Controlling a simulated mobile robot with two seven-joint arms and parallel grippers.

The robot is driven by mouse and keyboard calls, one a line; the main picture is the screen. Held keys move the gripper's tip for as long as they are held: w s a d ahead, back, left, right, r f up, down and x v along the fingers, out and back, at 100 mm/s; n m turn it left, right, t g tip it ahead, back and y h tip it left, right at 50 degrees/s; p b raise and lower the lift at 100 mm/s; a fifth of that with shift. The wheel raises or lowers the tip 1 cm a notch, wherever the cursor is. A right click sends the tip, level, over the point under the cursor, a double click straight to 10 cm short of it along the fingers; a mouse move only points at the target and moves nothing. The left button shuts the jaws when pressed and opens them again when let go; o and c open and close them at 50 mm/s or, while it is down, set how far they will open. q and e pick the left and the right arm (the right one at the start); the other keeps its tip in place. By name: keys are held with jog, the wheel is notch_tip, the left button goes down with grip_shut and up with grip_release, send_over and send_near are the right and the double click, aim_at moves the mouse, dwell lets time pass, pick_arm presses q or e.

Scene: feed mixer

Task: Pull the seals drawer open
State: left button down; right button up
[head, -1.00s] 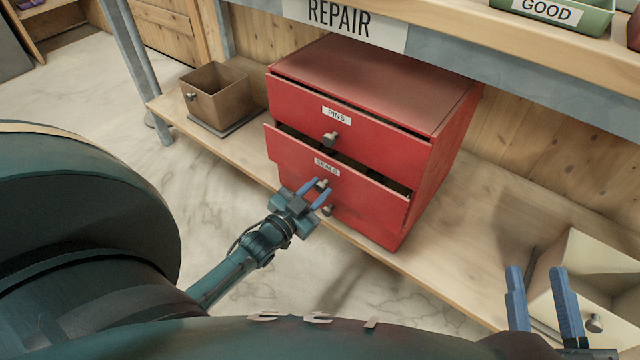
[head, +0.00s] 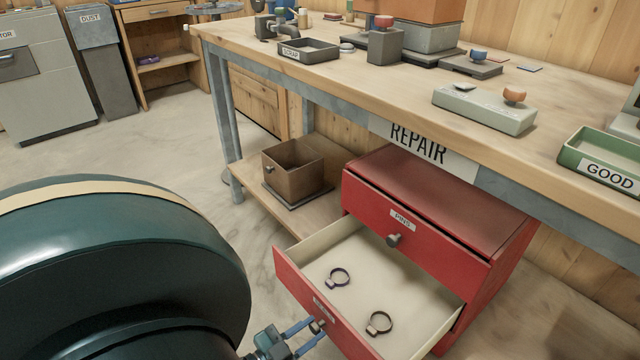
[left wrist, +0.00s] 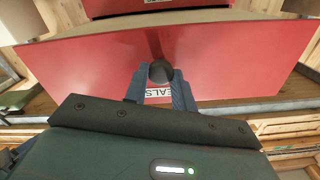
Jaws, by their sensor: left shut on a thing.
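The red seals drawer (head: 292,288), the lower one of the cabinet, stands well open in the head view. Two dark ring-shaped seals, one farther back (head: 340,270) and one nearer the right (head: 387,316), lie on its pale floor. My left gripper (head: 315,329) is at the drawer's front, shut on the drawer knob. The left wrist view shows the round dark knob (left wrist: 160,71) between the blue fingers, in front of the red panel (left wrist: 90,75). The fingers partly cover the SEALS label there. My right gripper is out of view.
The pins drawer (head: 430,250) above is closed. A brown open bin (head: 292,180) sits on the lower shelf to its left. The workbench (head: 400,100) overhangs the cabinet from behind. Open floor (head: 180,150) lies to the left.

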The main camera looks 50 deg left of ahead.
pick_arm(q)
jog(key=shift+s, duration=0.2)
jog(key=c, duration=1.1)
grip_release()
jog(key=shift+c, duration=0.2)
